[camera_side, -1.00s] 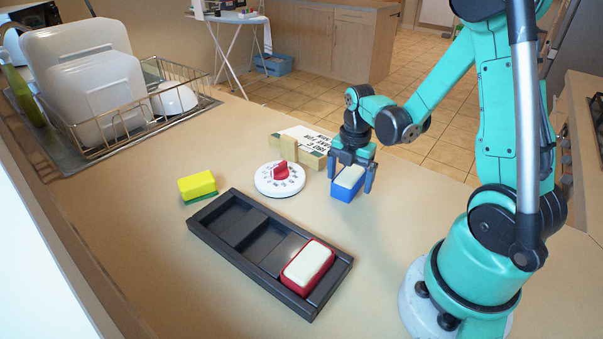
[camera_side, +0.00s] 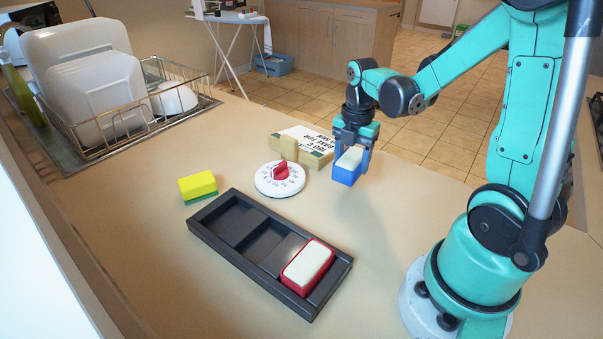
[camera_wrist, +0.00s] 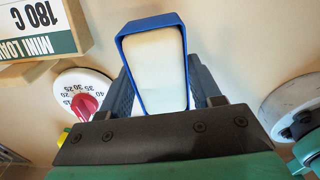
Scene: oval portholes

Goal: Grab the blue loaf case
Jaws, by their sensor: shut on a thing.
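The blue loaf case (camera_side: 346,175) is a small blue box with a cream top. My gripper (camera_side: 352,160) is shut on it and holds it above the counter, right of the white dial. In the wrist view the blue loaf case (camera_wrist: 155,65) sits between the two dark fingers of my gripper (camera_wrist: 160,95), cream face toward the camera. Its underside is hidden.
A dark tray (camera_side: 222,235) with compartments holds a red case (camera_side: 308,268) in its right one. A white dial with a red knob (camera_side: 280,178), a yellow-green sponge (camera_side: 198,186), a lettered sign (camera_side: 308,146) and a dish rack (camera_side: 130,125) stand around. The front right counter is clear.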

